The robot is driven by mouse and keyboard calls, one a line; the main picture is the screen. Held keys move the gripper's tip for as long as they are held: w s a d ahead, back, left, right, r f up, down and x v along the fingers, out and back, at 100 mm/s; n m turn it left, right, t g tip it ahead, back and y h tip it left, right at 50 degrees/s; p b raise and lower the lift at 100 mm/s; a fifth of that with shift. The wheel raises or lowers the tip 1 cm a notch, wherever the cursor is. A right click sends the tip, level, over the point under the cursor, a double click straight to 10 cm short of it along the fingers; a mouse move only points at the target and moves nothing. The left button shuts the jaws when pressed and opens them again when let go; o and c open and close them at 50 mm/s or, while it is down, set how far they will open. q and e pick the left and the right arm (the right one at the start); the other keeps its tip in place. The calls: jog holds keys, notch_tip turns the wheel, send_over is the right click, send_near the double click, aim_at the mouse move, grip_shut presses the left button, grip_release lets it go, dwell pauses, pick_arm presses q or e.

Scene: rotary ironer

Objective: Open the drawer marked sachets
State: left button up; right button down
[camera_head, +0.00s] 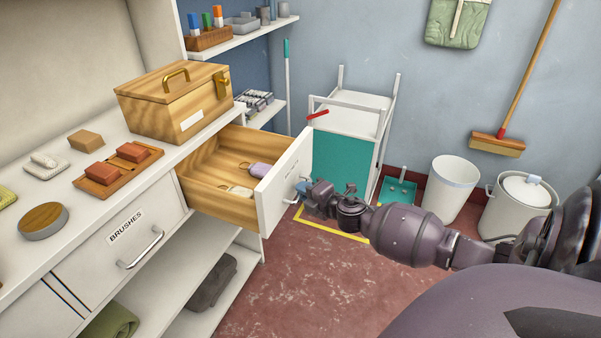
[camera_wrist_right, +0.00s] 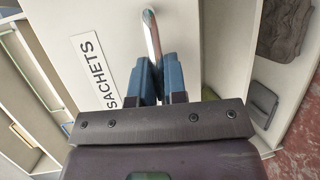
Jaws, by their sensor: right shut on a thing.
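The sachets drawer (camera_head: 288,184) is pulled out from the white counter, with its wooden inside showing. My left gripper is in neither view.
A shut drawer marked BRUSHES (camera_head: 126,228) is left of the open one. A wooden box (camera_head: 178,103) stands on the counter above. A white and teal cart (camera_head: 347,150), a white bin (camera_head: 449,188) and a lidded pail (camera_head: 518,204) stand beyond my right arm. Red floor (camera_head: 300,285) is clear in front.

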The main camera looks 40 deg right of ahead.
jog(key=shift+s+d, duration=0.15)
jog(key=shift+s, duration=0.4)
jog(key=c, duration=1.2)
grip_release()
jog(key=shift+s, duration=0.1)
jog(key=s, duration=0.3)
jog(key=s+r+p, duration=0.1)
jog(key=s, duration=0.3)
jog(key=s+r+p, duration=0.1)
jog(key=s, duration=0.2)
jog(key=shift+s, duration=0.2)
